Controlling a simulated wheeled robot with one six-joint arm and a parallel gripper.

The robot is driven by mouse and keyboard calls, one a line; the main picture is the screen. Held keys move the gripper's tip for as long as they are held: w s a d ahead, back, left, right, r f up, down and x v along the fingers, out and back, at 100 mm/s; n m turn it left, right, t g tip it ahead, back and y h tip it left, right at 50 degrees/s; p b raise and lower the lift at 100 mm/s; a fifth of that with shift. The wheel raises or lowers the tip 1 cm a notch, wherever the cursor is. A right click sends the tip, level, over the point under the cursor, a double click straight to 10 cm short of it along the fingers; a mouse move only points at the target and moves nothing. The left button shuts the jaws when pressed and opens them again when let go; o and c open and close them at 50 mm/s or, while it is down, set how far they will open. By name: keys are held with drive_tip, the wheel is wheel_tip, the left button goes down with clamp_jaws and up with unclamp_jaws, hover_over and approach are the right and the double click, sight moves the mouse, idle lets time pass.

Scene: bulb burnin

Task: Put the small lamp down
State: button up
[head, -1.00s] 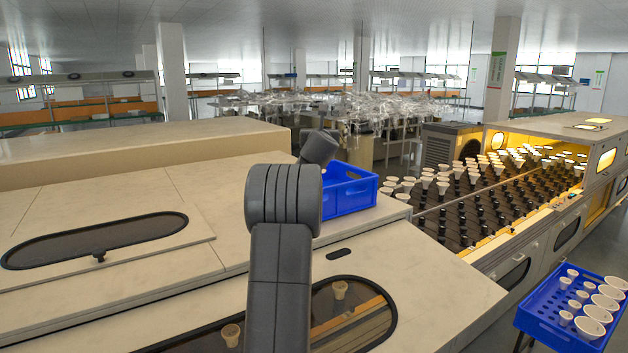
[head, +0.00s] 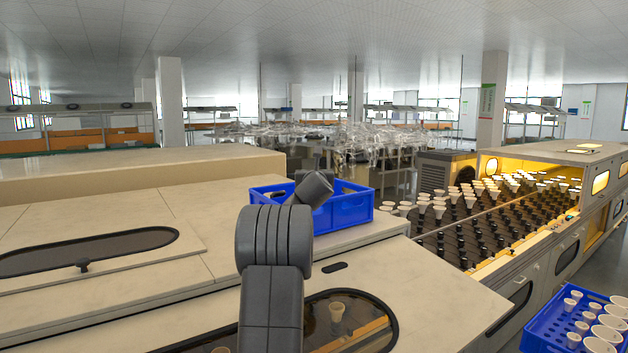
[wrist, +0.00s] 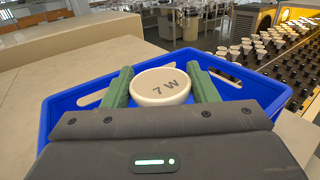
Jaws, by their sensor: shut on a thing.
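The small lamp (wrist: 161,86) shows in the wrist view as a round cream face marked "7 W". My gripper (wrist: 160,88) is shut on it, with a green finger on each side. The lamp is over the blue crate (wrist: 50,118), whose walls show around the fingers; I cannot tell whether it touches the bottom. In the head view the blue crate (head: 348,212) sits on the beige machine top, and my arm hides the lamp and the fingers.
A conveyor of black sockets with several white lamps (head: 440,208) runs at the right. A blue tray (head: 535,338) with lamps of two sizes stands at the lower right. The beige machine top (head: 420,285) is bare in front of the crate.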

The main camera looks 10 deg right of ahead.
drive_tip(key=shift+f+b, duration=0.6)
drive_tip(key=shift+b, duration=0.1)
drive_tip(key=o, duration=1)
drive_tip(key=shift+r, duration=0.15)
drive_tip(key=shift+r+p, duration=0.55)
drive_tip(key=shift+p, duration=0.15)
drive_tip(key=b+v, duration=0.6)
drive_tip(key=v, duration=0.6)
